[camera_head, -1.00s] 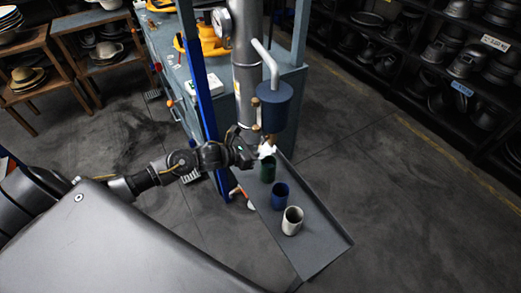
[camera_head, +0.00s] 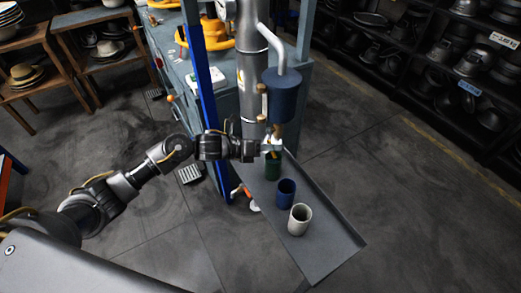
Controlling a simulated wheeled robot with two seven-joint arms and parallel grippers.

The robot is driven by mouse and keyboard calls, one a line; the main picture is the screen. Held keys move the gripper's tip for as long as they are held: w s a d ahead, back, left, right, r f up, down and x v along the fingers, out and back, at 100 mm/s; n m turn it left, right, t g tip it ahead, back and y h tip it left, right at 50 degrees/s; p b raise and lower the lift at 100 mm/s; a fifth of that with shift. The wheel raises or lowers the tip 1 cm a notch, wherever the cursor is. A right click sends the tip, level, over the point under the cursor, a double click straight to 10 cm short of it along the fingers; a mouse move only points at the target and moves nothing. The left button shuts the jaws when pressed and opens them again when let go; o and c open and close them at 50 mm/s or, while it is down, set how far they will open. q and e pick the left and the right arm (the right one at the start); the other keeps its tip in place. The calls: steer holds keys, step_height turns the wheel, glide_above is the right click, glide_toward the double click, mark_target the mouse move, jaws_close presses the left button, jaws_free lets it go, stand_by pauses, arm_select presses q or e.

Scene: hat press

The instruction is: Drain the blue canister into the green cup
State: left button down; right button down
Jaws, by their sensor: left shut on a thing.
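The blue canister (camera_head: 283,97) hangs on a grey pipe, above the far end of the tray. A brass tap (camera_head: 277,131) sticks out below it. The green cup (camera_head: 272,170) stands on the tray beneath the tap, its top partly hidden by my fingers. My left gripper (camera_head: 271,147) reaches in from the left, at the tap's lower end just above the cup. It is shut on what looks like the brass tap, though the fingers hide the grip. An amber patch shows just below the fingers; I cannot tell if it is tap or liquid. My right gripper is out of view.
The grey sloping tray (camera_head: 328,240) also holds a blue cup (camera_head: 286,193) and a white cup (camera_head: 299,219), nearer me. A blue post (camera_head: 207,100) stands left of the canister, close to my left arm. The dark floor to the right is open, up to the hat shelves.

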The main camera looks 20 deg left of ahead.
arm_select(q)
steer(key=shift+s+d+r+n+h+b, duration=0.2)
steer(key=shift+n+h+b, duration=0.1)
steer(key=shift+n, duration=0.25)
steer(key=shift+s+d+r+n+h+b, duration=0.1)
steer(key=shift+r+n+h+b, duration=0.15)
steer(key=shift+n, duration=0.3)
steer(key=n+h, duration=0.1)
steer(key=r+n+b, duration=0.1)
steer(key=shift+s+d+r+n+g+h, duration=0.2)
steer(key=shift+n+g+h, duration=0.1)
steer(key=shift+n+h, duration=0.1)
steer(key=shift+r+n, duration=0.3)
steer(key=shift+n, duration=0.3)
steer(key=shift+r+n+h+b, duration=0.35)
steer(key=shift+n+h, duration=0.2)
steer(key=shift+n, duration=0.15)
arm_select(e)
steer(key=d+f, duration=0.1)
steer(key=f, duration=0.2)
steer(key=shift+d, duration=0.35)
arm_select(q)
steer(key=shift+r, duration=0.15)
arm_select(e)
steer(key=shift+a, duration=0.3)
arm_select(q)
steer(key=c, duration=1.4)
jaws_free()
steer(key=shift+o, duration=0.2)
